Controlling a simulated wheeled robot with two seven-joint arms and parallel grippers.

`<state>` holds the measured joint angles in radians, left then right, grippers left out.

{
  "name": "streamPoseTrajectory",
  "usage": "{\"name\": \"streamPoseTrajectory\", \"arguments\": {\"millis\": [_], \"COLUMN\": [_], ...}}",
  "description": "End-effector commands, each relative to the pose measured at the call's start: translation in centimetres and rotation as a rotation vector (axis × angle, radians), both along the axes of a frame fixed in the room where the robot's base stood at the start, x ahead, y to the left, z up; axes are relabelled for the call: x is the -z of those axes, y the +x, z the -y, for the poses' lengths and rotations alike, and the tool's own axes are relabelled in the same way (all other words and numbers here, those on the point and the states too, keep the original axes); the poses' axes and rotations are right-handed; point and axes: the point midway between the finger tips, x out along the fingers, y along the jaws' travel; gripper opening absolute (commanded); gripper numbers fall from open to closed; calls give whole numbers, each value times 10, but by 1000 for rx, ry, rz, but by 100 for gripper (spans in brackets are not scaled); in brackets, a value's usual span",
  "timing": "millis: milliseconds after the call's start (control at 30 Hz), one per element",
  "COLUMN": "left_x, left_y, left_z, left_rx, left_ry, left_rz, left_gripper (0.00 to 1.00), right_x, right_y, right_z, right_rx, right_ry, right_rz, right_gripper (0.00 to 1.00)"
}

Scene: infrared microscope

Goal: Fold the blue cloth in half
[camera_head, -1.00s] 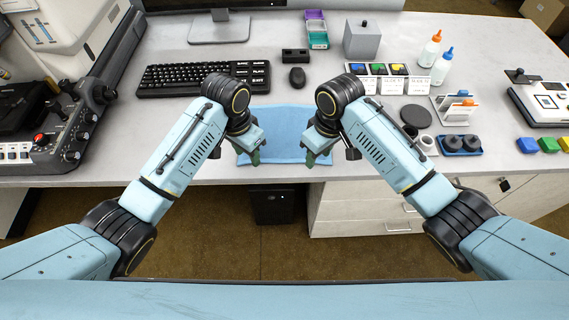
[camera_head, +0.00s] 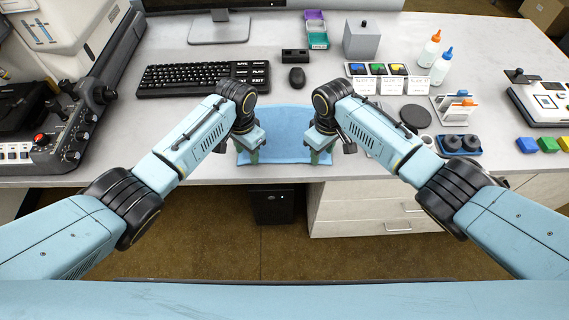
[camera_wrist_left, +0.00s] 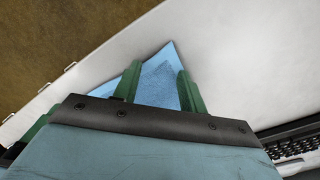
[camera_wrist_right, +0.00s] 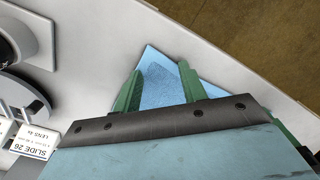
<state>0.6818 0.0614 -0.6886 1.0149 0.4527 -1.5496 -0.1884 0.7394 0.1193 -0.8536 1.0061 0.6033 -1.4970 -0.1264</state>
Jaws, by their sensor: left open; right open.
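The blue cloth (camera_head: 281,135) lies flat at the table's front edge, between and under my two grippers. My left gripper (camera_head: 254,156) is over its front left corner, and my right gripper (camera_head: 315,156) is over its front right corner. In the left wrist view a corner of the cloth (camera_wrist_left: 158,84) shows between the open green fingers of my left gripper (camera_wrist_left: 158,82). In the right wrist view the other corner of the cloth (camera_wrist_right: 162,85) shows between the open fingers of my right gripper (camera_wrist_right: 159,88). Whether the fingertips touch the cloth cannot be told.
A keyboard (camera_head: 203,78) and a mouse (camera_head: 297,79) lie behind the cloth. A black disc (camera_head: 415,116) and a blue tray with dark round parts (camera_head: 460,145) stand to the right. A control panel (camera_head: 60,130) is at the left. The table just behind the cloth is clear.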

Motion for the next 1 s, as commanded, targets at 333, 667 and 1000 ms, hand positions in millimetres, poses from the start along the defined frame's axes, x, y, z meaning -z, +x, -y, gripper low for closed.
{"name": "streamPoseTrajectory", "arguments": {"millis": [333, 667, 1000], "left_x": [2, 6, 8], "left_y": [0, 0, 0], "left_z": [0, 0, 0], "left_rx": [0, 0, 0], "left_ry": [0, 0, 1], "left_rz": [0, 0, -1], "left_gripper": [42, 42, 34], "right_x": [2, 5, 6], "right_y": [0, 0, -1], "right_z": [0, 0, 0], "right_rx": [-1, 0, -1], "right_ry": [0, -1, -1], "right_rz": [0, -1, -2], "right_gripper": [42, 42, 34]}}
